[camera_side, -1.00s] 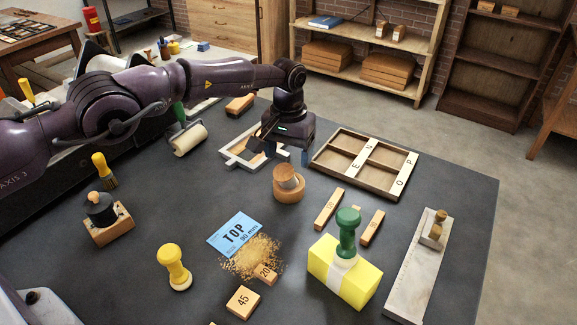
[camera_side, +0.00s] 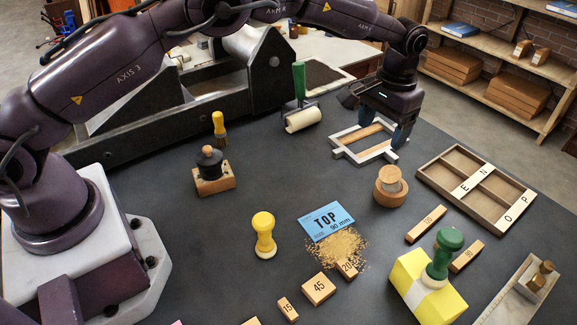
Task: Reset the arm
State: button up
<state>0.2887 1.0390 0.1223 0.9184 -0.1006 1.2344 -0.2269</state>
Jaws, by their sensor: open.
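My gripper (camera_side: 376,117) is dark with blue fingertips. It hangs at the back of the dark table, over the right side of a white square frame (camera_side: 340,152). Its jaws are apart and I see nothing held between them. One blue fingertip is close to the frame's right corner; I cannot tell whether it touches. A wooden bar (camera_side: 362,133) shows through the frame's opening. My arm reaches in from the left above the table.
Near my gripper are a round wooden piece (camera_side: 390,187), a divided tray with letter tiles (camera_side: 437,172) and a green-handled roller (camera_side: 302,118). A yellow block with a green-handled stamp (camera_side: 414,284), a blue card (camera_side: 327,221) and several numbered blocks lie in front.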

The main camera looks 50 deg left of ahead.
jog(key=s+a+r, duration=0.5)
jog(key=s+r, duration=0.2)
jog(key=r, duration=0.1)
jog(key=s+a+r+t, duration=0.2)
jog(key=s+r, duration=0.1)
jog(key=s, duration=0.6)
jog(key=s+a+r+t, duration=0.2)
jog(key=s+a+r, duration=0.1)
jog(key=s, duration=0.6)
jog(key=s+a+r+t, duration=0.2)
jog(key=s+r, duration=0.3)
jog(key=s, duration=0.4)
jog(key=shift+a, duration=0.35)
jog(key=shift+f, duration=0.1)
jog(key=shift+c, duration=0.3)
